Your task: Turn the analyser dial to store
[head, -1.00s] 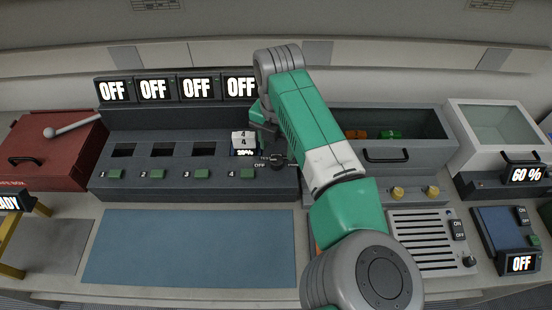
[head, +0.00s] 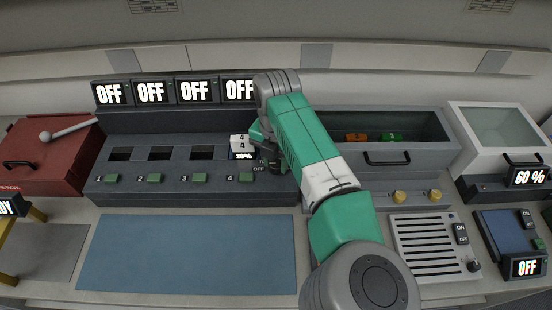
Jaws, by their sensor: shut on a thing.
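The analyser dial (head: 274,169) is a small dark knob at the right end of the grey bank with numbered slots. Its OFF label shows just left of it. My gripper (head: 273,163) points down at the dial and is shut on it. The gripper and arm hide most of the dial and its other labels, so its setting cannot be read. A white and dark unit marked 4 (head: 241,145) stands in the fourth slot, just left of my gripper, with a lit percentage display.
Several OFF screens (head: 151,92) stand behind the bank. Green buttons (head: 155,178) line its front. A blue mat (head: 185,255) lies clear in front. A grey drawer (head: 428,157) with orange and green items is at right, a red box (head: 40,165) at left.

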